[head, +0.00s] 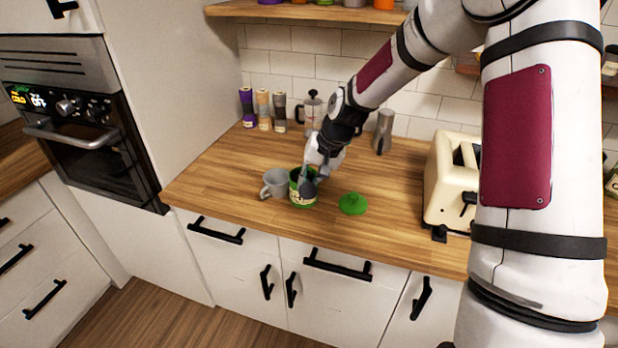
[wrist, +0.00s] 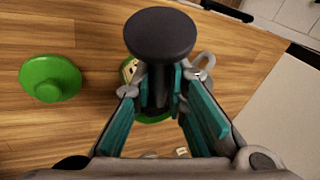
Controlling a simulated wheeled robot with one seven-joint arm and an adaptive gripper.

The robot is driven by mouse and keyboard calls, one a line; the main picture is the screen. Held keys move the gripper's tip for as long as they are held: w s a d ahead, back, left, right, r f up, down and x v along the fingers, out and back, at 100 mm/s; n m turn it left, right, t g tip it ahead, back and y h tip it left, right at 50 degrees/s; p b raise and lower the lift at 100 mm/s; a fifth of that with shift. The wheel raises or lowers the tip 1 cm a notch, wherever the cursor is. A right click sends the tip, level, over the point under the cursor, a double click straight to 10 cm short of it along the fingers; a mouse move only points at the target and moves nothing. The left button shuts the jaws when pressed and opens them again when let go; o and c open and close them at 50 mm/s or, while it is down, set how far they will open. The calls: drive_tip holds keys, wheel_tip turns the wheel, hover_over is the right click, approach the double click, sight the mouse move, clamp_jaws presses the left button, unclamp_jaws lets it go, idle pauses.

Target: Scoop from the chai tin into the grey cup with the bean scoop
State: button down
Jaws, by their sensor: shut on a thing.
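The green chai tin (head: 295,190) with a pale label stands open on the wooden counter near its front edge. The grey cup (head: 274,182) stands upright just left of it. My gripper (head: 312,178) is low over the tin, shut on the dark bean scoop (head: 309,188). In the wrist view the scoop (wrist: 160,35) shows as a dark round end on a stem between my fingers (wrist: 161,88). The tin (wrist: 129,70) is mostly hidden below them there. I cannot tell whether the scoop is inside the tin or whether it holds anything.
A green lid (head: 352,204) lies on the counter right of the tin. A cream toaster (head: 452,178) stands farther right. A press pot (head: 312,110), a metal pitcher (head: 383,132) and several small jars (head: 264,108) stand along the back wall. The counter between is clear.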

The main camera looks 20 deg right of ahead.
drive_tip(key=shift+s+a+f+n+t+p, duration=0.1)
drive_tip(key=shift+s+t+p, duration=0.15)
drive_tip(key=shift+t, duration=0.3)
drive_tip(key=shift+s+d+r+n+t+p, duration=0.1)
drive_tip(key=shift+s+t+p, duration=0.1)
drive_tip(key=shift+t+p, duration=0.3)
drive_tip(key=shift+s+a+f+n+t+p, duration=0.1)
drive_tip(key=shift+s+t+p, duration=0.1)
drive_tip(key=shift+t, duration=0.45)
drive_tip(key=shift+r+t+h+p, duration=0.35)
drive_tip(key=shift+r+p, duration=0.55)
drive_tip(key=shift+r, duration=0.55)
drive_tip(key=shift+r, duration=0.1)
drive_tip(key=shift+w, duration=0.1)
